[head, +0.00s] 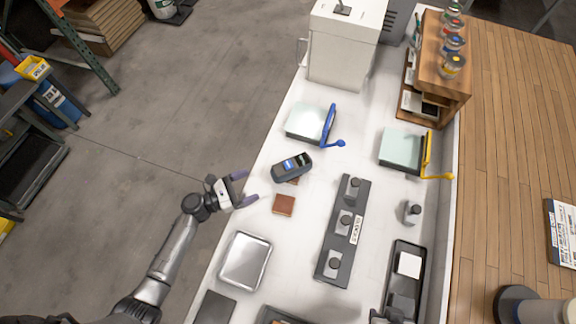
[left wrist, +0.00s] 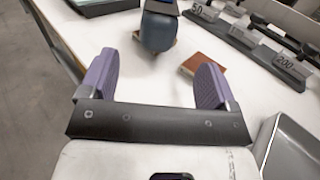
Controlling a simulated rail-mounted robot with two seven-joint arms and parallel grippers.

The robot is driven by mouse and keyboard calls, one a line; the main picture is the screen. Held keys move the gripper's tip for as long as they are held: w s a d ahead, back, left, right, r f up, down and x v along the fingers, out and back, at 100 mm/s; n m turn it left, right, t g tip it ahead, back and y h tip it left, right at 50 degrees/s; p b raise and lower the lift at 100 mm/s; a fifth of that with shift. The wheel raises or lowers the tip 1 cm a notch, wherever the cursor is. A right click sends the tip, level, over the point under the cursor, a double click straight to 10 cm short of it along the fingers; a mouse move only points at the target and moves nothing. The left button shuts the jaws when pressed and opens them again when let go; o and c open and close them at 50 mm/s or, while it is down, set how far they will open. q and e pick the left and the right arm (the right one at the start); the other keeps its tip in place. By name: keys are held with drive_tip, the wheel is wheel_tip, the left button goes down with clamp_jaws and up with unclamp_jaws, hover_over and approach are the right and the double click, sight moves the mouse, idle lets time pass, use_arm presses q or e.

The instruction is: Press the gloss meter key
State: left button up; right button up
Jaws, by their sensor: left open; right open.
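In the left wrist view the meter (left wrist: 158,28) shows beyond and between the purple fingers of the open gripper (left wrist: 157,82), partly cut off by the top edge. My right gripper cannot be made out.
A red-brown block (head: 284,204) lies just below the meter. A silver tray (head: 245,261) and a dark weight rack (head: 343,230) stand nearer. A glass-topped plate with a blue handle (head: 306,122) lies behind the meter. The bench between gripper and meter is clear.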

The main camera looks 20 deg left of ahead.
idle(0.3)
use_arm(q)
clamp_jaws()
idle(0.6)
idle(1.0)
